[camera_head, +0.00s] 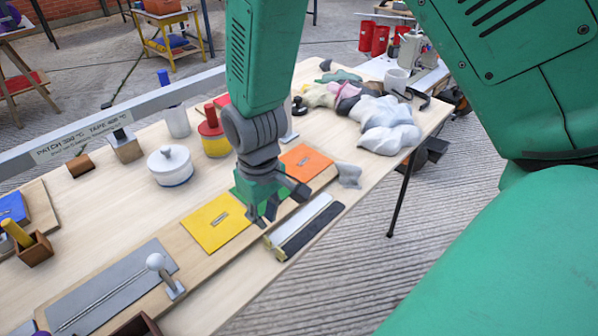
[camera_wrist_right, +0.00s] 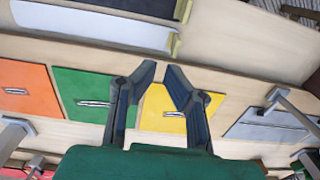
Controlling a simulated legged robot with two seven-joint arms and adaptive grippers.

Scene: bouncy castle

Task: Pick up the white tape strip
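The white tape strip (camera_head: 298,219) lies flat near the table's front edge, beside a dark strip (camera_head: 312,228). In the right wrist view the white strip (camera_wrist_right: 88,24) is at upper left, beyond my fingertips. My right gripper (camera_head: 277,204) is above the coloured squares, just left of the white strip and apart from it. In the right wrist view its two fingers (camera_wrist_right: 161,68) are parted with nothing between them, so it is open and empty. My left gripper is not in view.
Yellow (camera_head: 214,222) and orange (camera_head: 305,162) squares lie on the board, with a green square (camera_wrist_right: 82,95) between them. A white lidded pot (camera_head: 170,166) stands behind. Grey crumpled cloth (camera_head: 385,123) lies at the right. A small white-knobbed lever (camera_head: 165,275) stands at the front left.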

